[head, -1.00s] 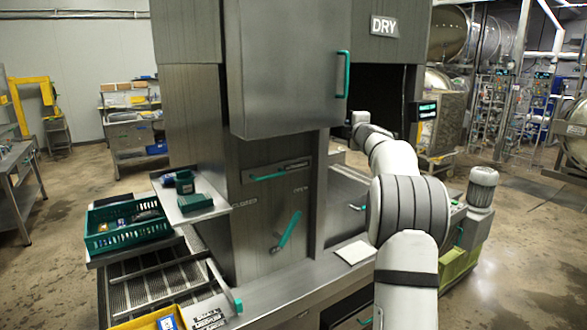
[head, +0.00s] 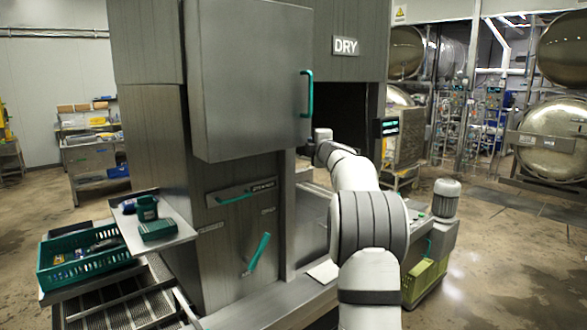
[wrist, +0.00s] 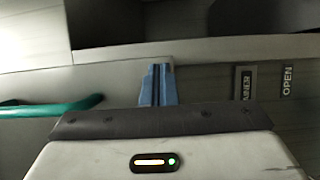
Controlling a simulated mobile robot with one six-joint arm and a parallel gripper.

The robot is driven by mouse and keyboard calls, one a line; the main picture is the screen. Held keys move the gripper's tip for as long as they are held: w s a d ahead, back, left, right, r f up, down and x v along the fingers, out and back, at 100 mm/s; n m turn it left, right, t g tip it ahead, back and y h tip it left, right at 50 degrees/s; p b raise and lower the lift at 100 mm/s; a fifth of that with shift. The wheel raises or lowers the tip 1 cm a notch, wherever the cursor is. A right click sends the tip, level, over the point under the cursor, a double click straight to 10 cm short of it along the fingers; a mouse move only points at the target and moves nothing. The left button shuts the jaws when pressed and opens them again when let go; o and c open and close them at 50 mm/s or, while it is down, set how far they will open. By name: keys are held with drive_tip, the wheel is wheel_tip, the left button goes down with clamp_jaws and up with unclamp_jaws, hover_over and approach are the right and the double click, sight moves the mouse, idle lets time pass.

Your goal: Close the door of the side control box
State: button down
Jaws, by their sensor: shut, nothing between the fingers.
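My gripper (wrist: 158,84) is shut and empty, its blue fingers together in the wrist view. It points at grey metal panelling. A green bar handle (wrist: 50,107) lies to its left, and an "OPEN" label (wrist: 288,80) is to its right. In the head view my arm reaches toward the dark opening on the right of the grey machine, and the fingertips cannot be made out. A low grey unit with a green handle (head: 431,247), below the motor, may be the side control box. I cannot tell whether its door stands open.
A large grey panel (head: 250,85) with a green handle stands left of my arm. A small screen (head: 387,127) is right of the opening. A side shelf (head: 160,244) and green crate (head: 87,262) jut out left. Free floor lies at right.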

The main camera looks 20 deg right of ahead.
drive_tip(key=s+d, duration=0.9)
drive_tip(key=d, duration=0.1)
drive_tip(key=s+a+f+m+g+h+b, duration=0.1)
drive_tip(key=s+a+m, duration=0.2)
drive_tip(key=a, duration=0.3)
drive_tip(key=s+a+f+m+g+h, duration=0.1)
drive_tip(key=s+a+m+g+h, duration=0.15)
drive_tip(key=a+m, duration=0.2)
drive_tip(key=s+a+f+m+g+b, duration=0.1)
drive_tip(key=s+a+f+m, duration=0.15)
drive_tip(key=a, duration=0.35)
drive_tip(key=s+a+f+m+g+y, duration=0.2)
drive_tip(key=s+a+f+g, duration=0.1)
drive_tip(key=s+a+f, duration=0.5)
drive_tip(key=s+a+f+m+g+y+b, duration=0.1)
drive_tip(key=s+a+f+m+g+y, duration=0.1)
drive_tip(key=s+a+f, duration=0.6)
drive_tip(key=s+a+f+m+g+y+b, duration=0.1)
drive_tip(key=s+a+f+g, duration=0.4)
drive_tip(key=s, duration=1.3)
drive_tip(key=a+f+m+y, duration=0.1)
drive_tip(key=a+f, duration=0.2)
drive_tip(key=a, duration=0.1)
drive_tip(key=shift+s+a+f, duration=0.15)
drive_tip(key=shift+a+f, duration=0.1)
drive_tip(key=shift+f, duration=0.05)
